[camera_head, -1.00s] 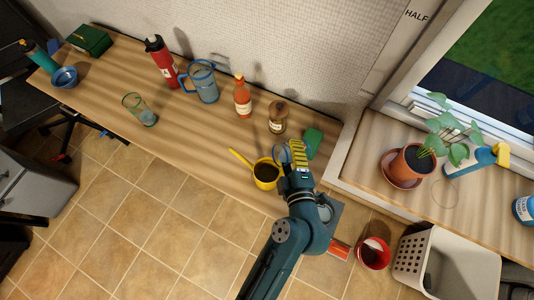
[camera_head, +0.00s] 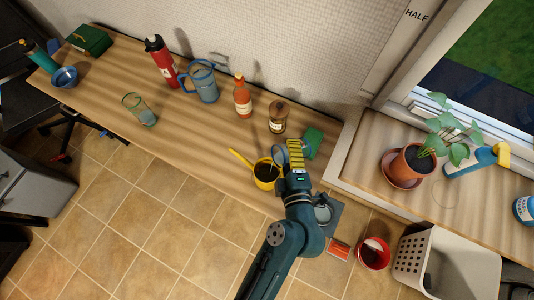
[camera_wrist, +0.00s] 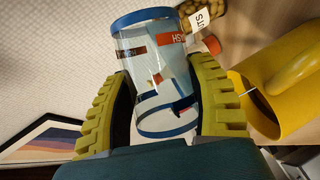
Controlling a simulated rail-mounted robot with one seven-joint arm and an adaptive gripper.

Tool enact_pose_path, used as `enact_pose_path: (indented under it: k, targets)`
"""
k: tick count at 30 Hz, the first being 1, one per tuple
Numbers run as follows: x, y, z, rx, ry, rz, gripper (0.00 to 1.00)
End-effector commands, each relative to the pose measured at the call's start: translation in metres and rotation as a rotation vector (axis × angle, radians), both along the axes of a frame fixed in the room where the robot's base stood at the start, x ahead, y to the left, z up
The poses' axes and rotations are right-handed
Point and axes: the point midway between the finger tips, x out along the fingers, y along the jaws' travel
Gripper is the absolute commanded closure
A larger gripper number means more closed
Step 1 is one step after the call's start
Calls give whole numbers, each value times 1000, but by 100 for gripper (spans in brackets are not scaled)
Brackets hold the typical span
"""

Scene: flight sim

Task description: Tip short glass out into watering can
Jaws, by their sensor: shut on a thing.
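My gripper (camera_wrist: 165,105) is shut on the short glass (camera_wrist: 152,62), a clear tumbler with a blue rim and printed labels. Its yellow ribbed fingers press on both sides of it. In the head view the short glass (camera_head: 280,153) is tilted beside and above the yellow watering can (camera_head: 265,184). The can stands upright on the wooden counter near its front edge, with dark contents and its spout pointing left. In the wrist view the watering can (camera_wrist: 291,85) is at the right. A thin pale line shows at its opening, perhaps liquid; I cannot tell what remains in the glass.
Close behind are a brown jar (camera_head: 278,118), a green block (camera_head: 313,142) and an orange bottle (camera_head: 242,98). A blue-handled pitcher (camera_head: 204,82), red flask (camera_head: 161,62) and another glass (camera_head: 139,109) stand left. The counter (camera_head: 205,128) is clear left of the can.

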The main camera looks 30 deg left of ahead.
Motion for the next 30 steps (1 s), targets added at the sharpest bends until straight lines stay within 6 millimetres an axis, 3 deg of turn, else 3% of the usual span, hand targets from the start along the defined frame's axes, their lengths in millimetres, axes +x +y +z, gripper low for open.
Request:
enact_pose_path:
  k: [30]
  targets:
    - [-8,6,6,-66,-92,-1,82]
